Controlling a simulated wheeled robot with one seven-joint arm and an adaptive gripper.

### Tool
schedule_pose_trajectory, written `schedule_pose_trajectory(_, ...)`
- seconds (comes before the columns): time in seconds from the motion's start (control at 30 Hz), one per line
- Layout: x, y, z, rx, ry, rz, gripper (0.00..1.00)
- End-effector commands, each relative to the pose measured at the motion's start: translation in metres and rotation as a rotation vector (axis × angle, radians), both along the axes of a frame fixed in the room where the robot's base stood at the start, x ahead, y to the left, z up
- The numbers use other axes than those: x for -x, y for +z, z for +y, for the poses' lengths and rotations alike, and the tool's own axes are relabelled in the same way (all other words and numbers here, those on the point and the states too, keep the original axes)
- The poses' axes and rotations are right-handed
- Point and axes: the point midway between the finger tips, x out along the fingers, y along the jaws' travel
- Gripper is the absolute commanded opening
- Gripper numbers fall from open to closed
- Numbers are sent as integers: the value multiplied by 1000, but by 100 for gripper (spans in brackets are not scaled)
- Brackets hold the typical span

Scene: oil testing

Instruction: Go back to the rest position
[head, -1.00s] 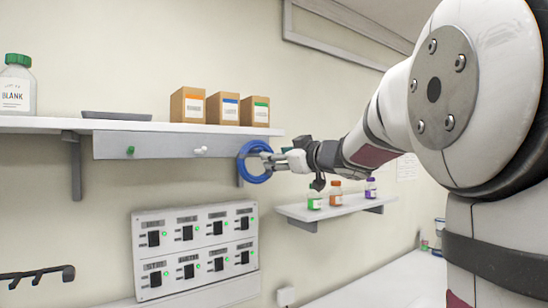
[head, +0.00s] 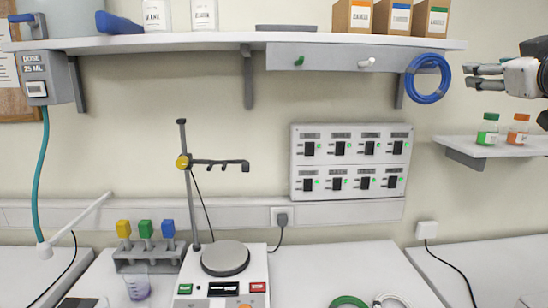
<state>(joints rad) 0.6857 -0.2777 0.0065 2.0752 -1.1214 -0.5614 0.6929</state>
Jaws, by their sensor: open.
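My gripper (head: 468,77) is at the right of the head view, its fingers pointing left. It is open and empty. A blue coil (head: 411,80) hangs at the right end of the rail (head: 320,60) under the upper shelf. The fingertips are just right of the coil, with a narrow strip of wall showing between them. The peg behind the coil is hidden.
The upper shelf (head: 220,40) carries several boxes and bottles. A small shelf (head: 495,147) with a green-labelled bottle (head: 488,130) and an orange-labelled bottle (head: 518,131) is below my gripper. A switch panel (head: 352,162) is on the wall. A hotplate (head: 225,259) stands on the bench.

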Motion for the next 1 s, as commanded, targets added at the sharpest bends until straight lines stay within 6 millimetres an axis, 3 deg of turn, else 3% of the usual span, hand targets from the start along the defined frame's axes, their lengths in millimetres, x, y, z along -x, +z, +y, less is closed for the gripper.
schedule_pose_trajectory(0.17,25,-33,26,-106,-172,87,47)
schedule_pose_trajectory(0.37,75,-116,71,-259,-263,350,47)
schedule_pose_trajectory(0.5,123,-183,121,-350,-234,603,47)
schedule_pose_trajectory(0.63,168,-230,165,-403,-163,815,47)
schedule_pose_trajectory(0.8,211,-264,204,-435,-73,1000,47)
schedule_pose_trajectory(1.0,227,-274,216,-442,-38,1066,47)
